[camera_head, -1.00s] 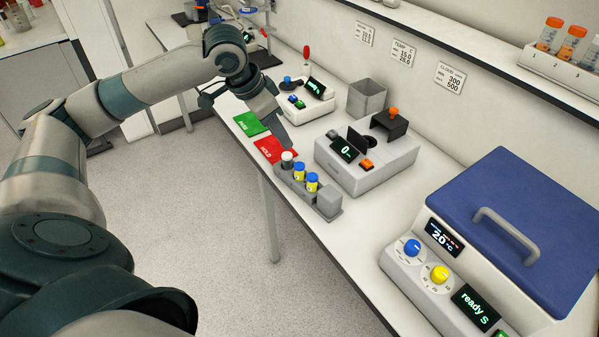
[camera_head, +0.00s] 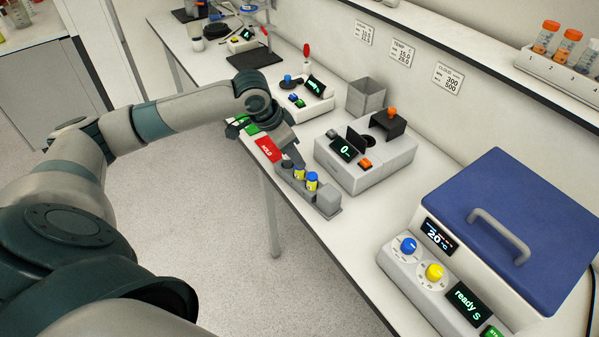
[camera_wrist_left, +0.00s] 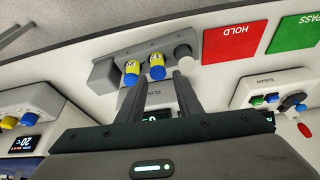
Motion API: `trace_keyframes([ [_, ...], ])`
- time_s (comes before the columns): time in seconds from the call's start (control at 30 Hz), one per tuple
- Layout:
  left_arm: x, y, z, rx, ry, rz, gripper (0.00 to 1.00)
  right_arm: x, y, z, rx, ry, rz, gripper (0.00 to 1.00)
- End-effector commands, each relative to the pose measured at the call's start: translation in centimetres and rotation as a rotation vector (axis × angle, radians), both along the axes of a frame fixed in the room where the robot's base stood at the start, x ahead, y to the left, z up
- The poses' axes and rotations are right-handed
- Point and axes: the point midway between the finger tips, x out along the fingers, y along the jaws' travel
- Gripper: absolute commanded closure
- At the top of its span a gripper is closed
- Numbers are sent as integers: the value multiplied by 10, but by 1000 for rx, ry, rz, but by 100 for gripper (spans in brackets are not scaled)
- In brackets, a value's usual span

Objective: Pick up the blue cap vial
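Two yellow vials with blue caps stand in a small grey rack (camera_wrist_left: 110,72) at the bench's front edge. In the left wrist view one blue cap vial (camera_wrist_left: 157,68) is in the middle of the rack, and the other blue cap vial (camera_wrist_left: 131,70) is left of it. They also show in the head view (camera_head: 312,182). A white-capped vial (camera_wrist_left: 183,51) stands at the rack's right end in the wrist view; my gripper hides it in the head view. My left gripper (camera_wrist_left: 159,80) is open, its fingertips either side of the middle vial's cap. Contact cannot be told.
A red HOLD mat (camera_head: 268,149) and a green PASS mat (camera_wrist_left: 296,32) lie beside the rack. A grey instrument (camera_head: 365,170) stands close behind it. A blue-lidded machine (camera_head: 510,215) is at the right. Open floor lies in front of the bench.

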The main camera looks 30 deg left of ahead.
Motion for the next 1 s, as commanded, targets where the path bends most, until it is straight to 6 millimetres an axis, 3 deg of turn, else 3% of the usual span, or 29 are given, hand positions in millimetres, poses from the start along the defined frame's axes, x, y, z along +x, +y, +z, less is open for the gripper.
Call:
trace_keyframes([
  [0.17, 3, -3, -8, -1, 3, 1, 68, 0, 0, 10, 0, 0, 0, 100],
  [0.53, 15, -11, -45, 0, 1, 0, 68, 0, 0, 29, 0, 0, 1, 100],
  [1.0, 16, -11, -48, 0, 0, -1, 68, 0, -1, 28, -1, 1, 1, 100],
])
